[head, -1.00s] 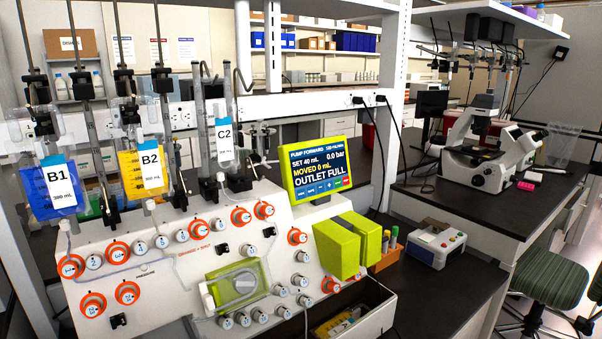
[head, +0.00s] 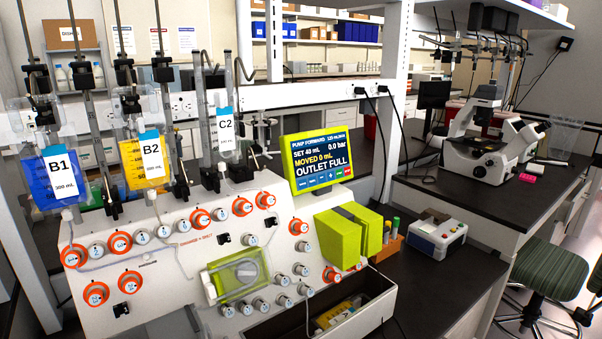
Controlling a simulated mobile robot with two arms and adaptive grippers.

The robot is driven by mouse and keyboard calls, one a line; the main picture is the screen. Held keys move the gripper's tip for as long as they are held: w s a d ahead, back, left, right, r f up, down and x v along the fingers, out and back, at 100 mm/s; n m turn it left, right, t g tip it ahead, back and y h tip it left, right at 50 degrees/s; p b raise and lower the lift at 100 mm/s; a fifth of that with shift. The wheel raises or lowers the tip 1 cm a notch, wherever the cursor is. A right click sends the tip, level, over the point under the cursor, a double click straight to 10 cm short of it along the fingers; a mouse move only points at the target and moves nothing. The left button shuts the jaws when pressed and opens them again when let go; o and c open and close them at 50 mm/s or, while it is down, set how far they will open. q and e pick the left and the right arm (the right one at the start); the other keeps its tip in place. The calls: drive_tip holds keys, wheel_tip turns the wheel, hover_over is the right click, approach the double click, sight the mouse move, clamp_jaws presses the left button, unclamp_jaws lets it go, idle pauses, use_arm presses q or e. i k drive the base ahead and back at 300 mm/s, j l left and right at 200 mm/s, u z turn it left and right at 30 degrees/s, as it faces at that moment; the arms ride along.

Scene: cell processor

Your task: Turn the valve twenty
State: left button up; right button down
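The cell processor's white valve panel (head: 165,275) fills the lower left of the head view. It carries several round valves, some with orange rings, such as one at the left edge (head: 73,256) and one at the lower right (head: 332,275). Others are plain grey-white, such as those in the bottom row (head: 245,307). The numbers are too small to read surely, so I cannot tell which valve is twenty. The yellow-green framed screen (head: 317,163) reads "PUMP FORWARD", "SET 40 mL", "MOVED 0 mL", "OUTLET FULL". Neither of my grippers is in view.
Bags B1 (head: 60,182) and B2 (head: 152,160) and container C2 (head: 226,135) hang above the panel. A microscope (head: 480,155) and stool (head: 550,275) are farther right.

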sight(310, 291)
drive_tip(key=i+l+u, duration=0.2)
drive_tip(key=l+u, duration=0.15)
drive_tip(key=l, duration=0.35)
drive_tip(key=i+l+u, duration=0.1)
drive_tip(key=l+u, duration=0.3)
drive_tip(key=l, duration=0.3)
drive_tip(key=l+u, duration=0.35)
drive_tip(key=l, duration=0.4)
drive_tip(key=k+l+z, duration=0.3)
drive_tip(key=k+l, duration=0.15)
drive_tip(key=l, duration=0.3)
drive_tip(key=k+l+z, duration=0.15)
drive_tip(key=l, duration=0.25)
drive_tip(key=i+j, duration=0.1)
drive_tip(key=i, duration=0.35)
